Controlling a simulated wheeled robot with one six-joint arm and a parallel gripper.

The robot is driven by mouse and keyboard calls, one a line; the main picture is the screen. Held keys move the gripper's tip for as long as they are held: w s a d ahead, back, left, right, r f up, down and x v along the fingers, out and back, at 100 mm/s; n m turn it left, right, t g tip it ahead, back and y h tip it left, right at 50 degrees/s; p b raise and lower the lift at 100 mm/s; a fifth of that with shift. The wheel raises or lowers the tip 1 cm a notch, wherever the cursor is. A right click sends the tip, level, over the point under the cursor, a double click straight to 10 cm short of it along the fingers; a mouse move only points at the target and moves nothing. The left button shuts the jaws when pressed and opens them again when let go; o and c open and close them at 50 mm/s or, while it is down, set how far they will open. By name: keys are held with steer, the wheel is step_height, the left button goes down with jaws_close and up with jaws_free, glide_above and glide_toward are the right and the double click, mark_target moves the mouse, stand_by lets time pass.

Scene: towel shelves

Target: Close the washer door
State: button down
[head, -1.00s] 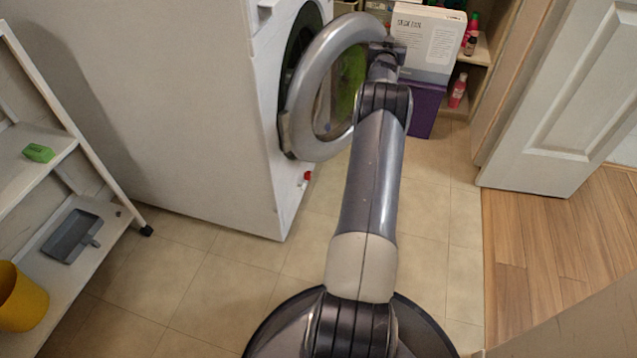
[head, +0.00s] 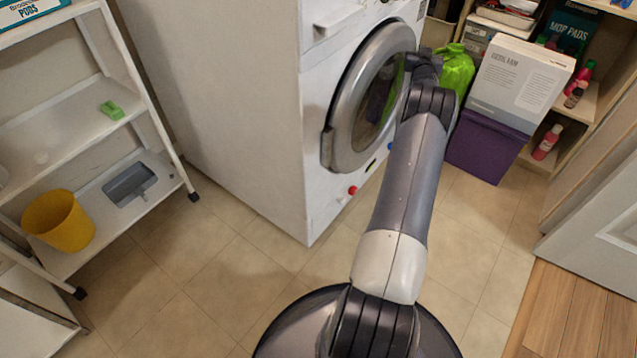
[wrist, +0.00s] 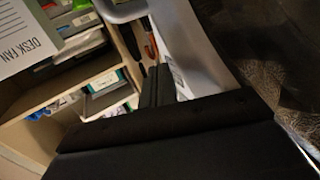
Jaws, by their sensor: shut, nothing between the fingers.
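The white washer (head: 240,120) stands left of centre in the head view. Its round door, with a grey ring (head: 341,125) and dark glass, lies nearly flat against the washer's front; I cannot tell whether it is fully shut. The hinge side is at the ring's left. My gripper (head: 424,58) is at the ring's far right edge, partly hidden by my own wrist. In the wrist view my gripper (wrist: 158,84) has its fingers together and empty, beside the grey door ring (wrist: 196,42). Contact with the ring cannot be made out.
A purple bin (head: 487,147) with a white desk fan box (head: 515,85) on top stands right of the washer, near a green bag (head: 455,70). A wooden shelf (head: 590,103) is behind. A white rack (head: 75,90) stands left. The tiled floor in front is clear.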

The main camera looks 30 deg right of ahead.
steer(key=shift+w+a, duration=0.15)
steer(key=shift+w, duration=0.35)
steer(key=shift+w+a+r+y, duration=0.15)
steer(key=shift+y, duration=0.15)
steer(key=p+v, duration=0.1)
steer(key=v, duration=1)
steer(key=shift+s+d+f+p, duration=0.2)
steer(key=shift+d+f+p, duration=0.05)
steer(key=shift+d+p, duration=0.15)
steer(key=shift+w, duration=0.1)
steer(key=b+x, duration=0.1)
steer(key=x, duration=0.9)
steer(key=shift+w+b, duration=0.25)
steer(key=shift+b, duration=0.05)
steer(key=shift+a+r, duration=0.1)
steer(key=shift+r, duration=0.05)
